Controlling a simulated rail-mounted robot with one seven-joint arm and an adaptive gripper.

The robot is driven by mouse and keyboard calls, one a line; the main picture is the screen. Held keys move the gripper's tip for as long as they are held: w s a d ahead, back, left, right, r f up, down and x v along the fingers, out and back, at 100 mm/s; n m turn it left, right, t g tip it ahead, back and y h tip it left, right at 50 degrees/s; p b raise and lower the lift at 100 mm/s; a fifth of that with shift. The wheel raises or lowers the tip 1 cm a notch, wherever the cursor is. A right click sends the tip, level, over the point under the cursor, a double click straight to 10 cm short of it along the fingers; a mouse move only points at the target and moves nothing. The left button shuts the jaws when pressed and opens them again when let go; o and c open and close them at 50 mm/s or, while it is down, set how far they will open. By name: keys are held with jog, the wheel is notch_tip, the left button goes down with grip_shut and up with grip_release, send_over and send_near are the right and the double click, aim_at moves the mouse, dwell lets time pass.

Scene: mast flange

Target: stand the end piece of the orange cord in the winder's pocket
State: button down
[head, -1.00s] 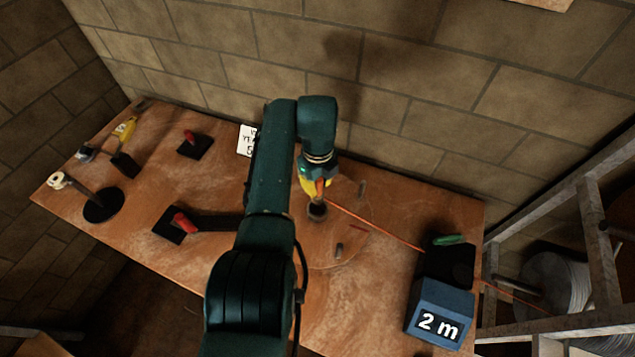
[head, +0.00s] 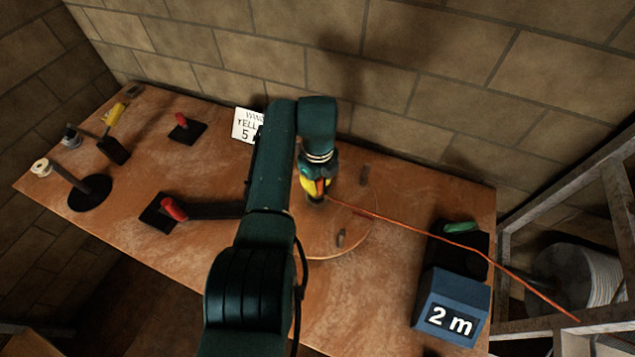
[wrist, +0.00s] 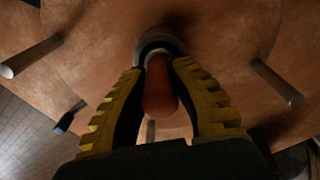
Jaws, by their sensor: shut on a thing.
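My gripper (head: 315,187) has yellow fingers and is over the middle of the round wooden winder (head: 325,243). In the wrist view the gripper (wrist: 160,72) is shut on the orange end piece (wrist: 160,92). The dark round pocket (wrist: 157,40) of the winder is just beyond the end piece's far end, and the two line up in this view. I cannot tell whether the tip is inside the pocket or just above it. The orange cord (head: 430,229) runs from the gripper to the right, past the table edge.
Pegs stand on the winder, one at the front (head: 341,238) and one at the back (head: 365,174). A blue box marked "2 m" (head: 452,300) stands at the right. Red-handled pieces (head: 172,208) and a white-topped stand (head: 89,193) are on the left. A sign (head: 247,124) stands behind.

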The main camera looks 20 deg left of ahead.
jog(key=c, duration=1)
grip_release()
jog(key=shift+o, duration=0.2)
notch_tip(320, 180, up, 12)
jog(key=shift+r, duration=0.1)
